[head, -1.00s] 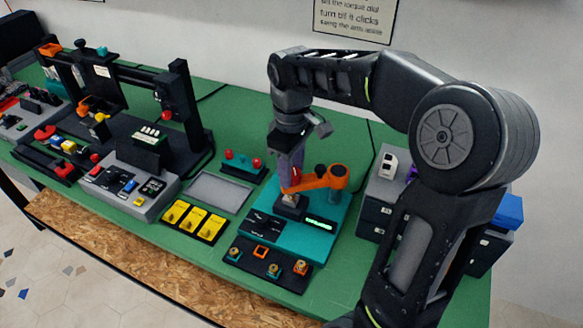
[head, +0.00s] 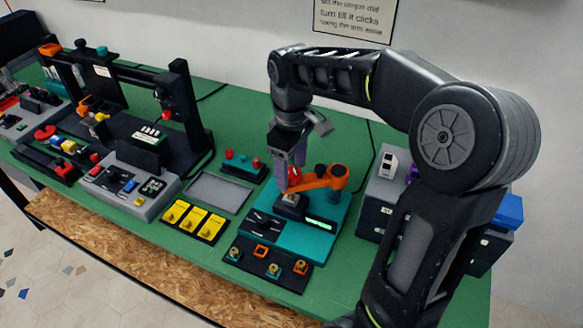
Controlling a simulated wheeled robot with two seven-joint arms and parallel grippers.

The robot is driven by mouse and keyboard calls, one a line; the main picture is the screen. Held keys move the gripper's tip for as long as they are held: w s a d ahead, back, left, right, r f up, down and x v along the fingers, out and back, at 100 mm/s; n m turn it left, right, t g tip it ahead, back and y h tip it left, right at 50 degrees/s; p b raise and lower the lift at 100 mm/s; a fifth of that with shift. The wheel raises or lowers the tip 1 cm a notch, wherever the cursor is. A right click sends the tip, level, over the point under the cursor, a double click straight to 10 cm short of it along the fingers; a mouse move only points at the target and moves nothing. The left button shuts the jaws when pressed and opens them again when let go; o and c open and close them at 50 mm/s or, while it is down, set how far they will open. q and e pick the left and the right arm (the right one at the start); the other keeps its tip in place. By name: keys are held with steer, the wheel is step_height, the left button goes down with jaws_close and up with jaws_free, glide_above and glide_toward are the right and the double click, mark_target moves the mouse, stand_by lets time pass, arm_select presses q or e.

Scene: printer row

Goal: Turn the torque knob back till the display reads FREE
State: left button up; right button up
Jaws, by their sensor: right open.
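A teal station (head: 295,243) on the green table carries a small lit green display (head: 320,223); its text is too small to read. An orange swing arm (head: 318,183) with dark round caps reaches left over the station. A red knob-like part (head: 294,176) shows at the arm's left end, above a small dark block (head: 291,203). I cannot tell for sure which part is the torque knob. My right gripper (head: 290,174) points down at the red part, its fingers open and partly hiding it; contact cannot be told. My left gripper is not in view.
A black tray with small fittings (head: 268,269) lies in front of the station. Yellow switches (head: 194,219), an empty grey tray (head: 219,192) and a red-knobbed teal block (head: 243,167) stand left. Grey drawers (head: 374,213) stand right, partly behind my right arm.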

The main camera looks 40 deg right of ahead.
mark_target(291, 173)
step_height(291, 173, up, 8)
steer(key=shift+f+p, duration=0.25)
steer(key=shift+p, duration=0.3)
steer(key=shift+f, duration=0.1)
